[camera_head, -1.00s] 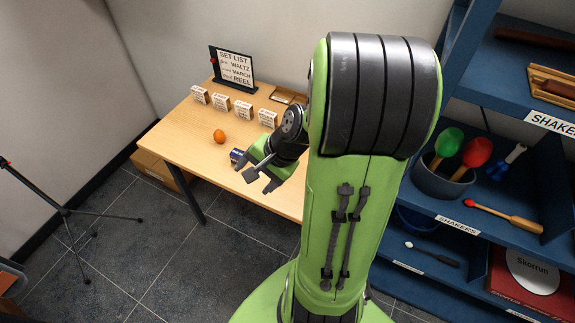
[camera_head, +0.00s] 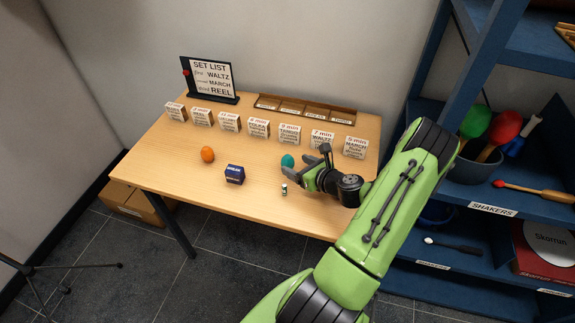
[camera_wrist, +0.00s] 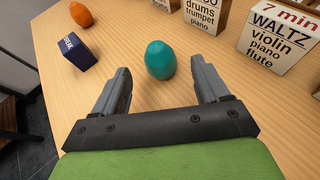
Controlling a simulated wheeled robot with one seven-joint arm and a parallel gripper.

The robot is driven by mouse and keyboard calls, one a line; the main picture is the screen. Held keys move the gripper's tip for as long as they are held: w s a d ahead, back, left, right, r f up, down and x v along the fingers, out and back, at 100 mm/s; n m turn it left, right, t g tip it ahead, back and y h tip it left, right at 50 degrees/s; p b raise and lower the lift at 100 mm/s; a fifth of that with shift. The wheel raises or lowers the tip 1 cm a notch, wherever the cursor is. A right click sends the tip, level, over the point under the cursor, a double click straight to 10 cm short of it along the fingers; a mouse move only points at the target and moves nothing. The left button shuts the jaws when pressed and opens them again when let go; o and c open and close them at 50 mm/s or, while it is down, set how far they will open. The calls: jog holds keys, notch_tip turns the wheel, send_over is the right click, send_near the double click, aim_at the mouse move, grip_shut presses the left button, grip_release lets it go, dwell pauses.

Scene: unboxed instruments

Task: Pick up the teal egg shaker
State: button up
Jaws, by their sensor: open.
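The teal egg shaker (camera_head: 287,161) stands on the wooden table (camera_head: 160,170), in front of the row of white cards. In the wrist view the teal egg shaker (camera_wrist: 160,60) is just beyond my fingertips, between the lines of the two fingers. My gripper (camera_head: 303,167) is low over the table, to the right of the egg. Its jaws are open and empty, and the open fingers also show in the wrist view (camera_wrist: 165,78).
An orange egg (camera_head: 207,154) and a dark blue box (camera_head: 234,174) lie to the left. A small white-and-dark item (camera_head: 284,189) is near the front. Several cards (camera_head: 259,128), a set list sign (camera_head: 210,78) and a wooden tray (camera_head: 305,112) stand behind. Blue shelves (camera_head: 480,240) are at right.

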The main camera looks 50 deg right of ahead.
aim_at(292, 163)
jog(key=b+x, duration=0.1)
jog(key=x, duration=0.5)
jog(key=shift+f, duration=0.1)
jog(key=shift+s, duration=0.1)
jog(key=c, duration=1.1)
